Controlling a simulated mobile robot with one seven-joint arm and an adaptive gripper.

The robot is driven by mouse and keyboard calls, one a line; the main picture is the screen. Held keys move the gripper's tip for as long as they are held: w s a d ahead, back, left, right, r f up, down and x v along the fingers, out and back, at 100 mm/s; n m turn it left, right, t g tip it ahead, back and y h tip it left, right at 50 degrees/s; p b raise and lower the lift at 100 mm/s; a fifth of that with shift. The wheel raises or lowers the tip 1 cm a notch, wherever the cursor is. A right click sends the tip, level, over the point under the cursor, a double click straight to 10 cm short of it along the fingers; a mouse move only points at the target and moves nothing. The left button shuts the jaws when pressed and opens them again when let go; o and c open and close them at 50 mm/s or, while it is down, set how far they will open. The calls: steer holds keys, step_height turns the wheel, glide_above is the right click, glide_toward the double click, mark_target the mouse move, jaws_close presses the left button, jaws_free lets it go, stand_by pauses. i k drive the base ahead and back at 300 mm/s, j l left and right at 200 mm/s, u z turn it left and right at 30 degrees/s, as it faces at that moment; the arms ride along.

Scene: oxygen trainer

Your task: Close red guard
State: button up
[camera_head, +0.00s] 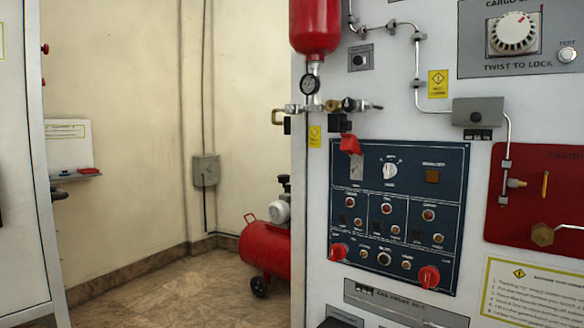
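A dark blue control panel (452,160) is on the white trainer wall, right of the picture's middle. A red guard (349,144) sticks up and out at the panel's upper left corner. It looks raised, with a light grey plate (356,168) bare below it. Two more red pieces are low on the panel, one at the lower left (338,251) and one at the lower right (429,277). I cannot tell if these are guards or knobs. My gripper is not in view.
A red cylinder (315,26) with a gauge and valve fittings (329,106) is above the guard. A red panel (520,207) with pipes is at the right. A red compressor (264,246) stands on the floor behind. Open floor (165,285) lies left of the trainer.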

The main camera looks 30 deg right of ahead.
mark_target(349, 145)
steer(key=i+l+z, duration=0.15)
steer(key=z, duration=0.9)
